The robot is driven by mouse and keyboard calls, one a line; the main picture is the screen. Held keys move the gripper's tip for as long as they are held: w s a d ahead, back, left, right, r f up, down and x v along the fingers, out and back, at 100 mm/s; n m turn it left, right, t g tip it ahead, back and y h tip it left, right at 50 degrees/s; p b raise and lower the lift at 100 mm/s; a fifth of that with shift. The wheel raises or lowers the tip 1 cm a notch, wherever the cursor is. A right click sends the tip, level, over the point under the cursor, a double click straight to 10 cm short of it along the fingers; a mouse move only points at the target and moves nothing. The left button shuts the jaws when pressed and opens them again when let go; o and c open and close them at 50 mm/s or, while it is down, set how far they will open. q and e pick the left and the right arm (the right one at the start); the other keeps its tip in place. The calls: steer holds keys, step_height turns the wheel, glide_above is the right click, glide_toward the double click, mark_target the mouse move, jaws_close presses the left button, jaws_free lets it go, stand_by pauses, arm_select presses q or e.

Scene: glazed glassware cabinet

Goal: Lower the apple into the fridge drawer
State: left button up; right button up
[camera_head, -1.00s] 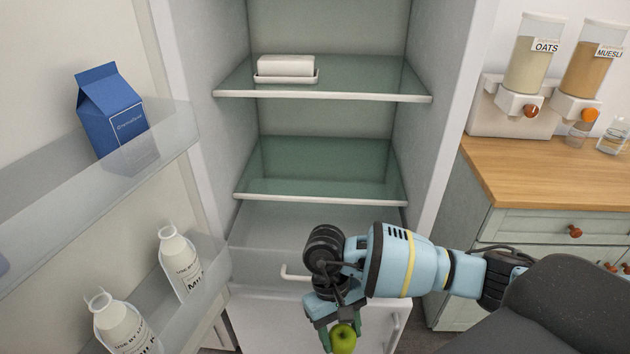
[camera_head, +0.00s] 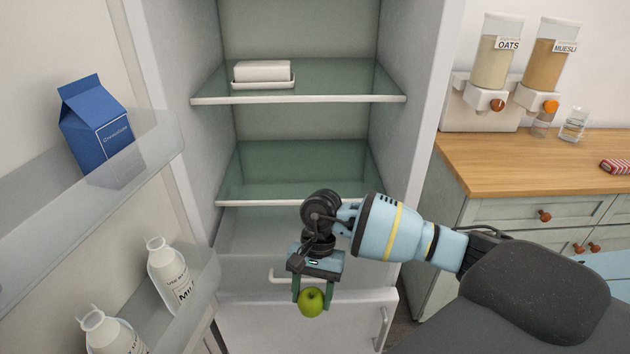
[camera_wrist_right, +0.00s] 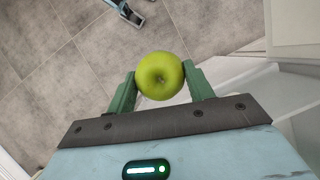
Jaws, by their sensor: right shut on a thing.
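The green apple (camera_head: 312,303) is held between the two green fingers of my right gripper (camera_head: 312,292), which points down. The wrist view shows the apple (camera_wrist_right: 160,75) with a finger against each side and grey floor tiles beyond it. The fridge drawer (camera_head: 240,245) is the pale translucent bin below the lower glass shelf, with a white bar handle (camera_head: 276,278) at its front. The apple is in front of and lower in the picture than that handle. My wrist hides the right part of the drawer. My left gripper is not in view.
The open fridge door on the left holds a blue carton (camera_head: 95,125) and white milk bottles (camera_head: 168,270). A white butter dish (camera_head: 263,73) stands on the upper shelf (camera_head: 340,90). The lower shelf (camera_head: 300,180) is empty. A wooden counter (camera_head: 540,165) is at right.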

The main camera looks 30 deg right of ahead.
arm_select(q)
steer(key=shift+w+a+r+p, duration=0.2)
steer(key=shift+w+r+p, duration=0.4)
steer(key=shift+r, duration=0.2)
arm_select(e)
steer(key=w+d+r+m+t+h, duration=0.2)
steer(key=w+d+r+m, duration=0.3)
steer(key=m, duration=0.9)
steer(key=w+d+r+m+t+h, duration=0.2)
steer(key=w+d+r+m+t, duration=0.3)
steer(key=w+r+m, duration=0.5)
steer(key=w+d+m, duration=0.1)
steer(key=m, duration=0.4)
steer(key=shift+r+h, duration=0.2)
steer(key=shift+h, duration=0.1)
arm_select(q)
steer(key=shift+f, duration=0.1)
arm_select(e)
steer(key=shift+s+f, duration=0.1)
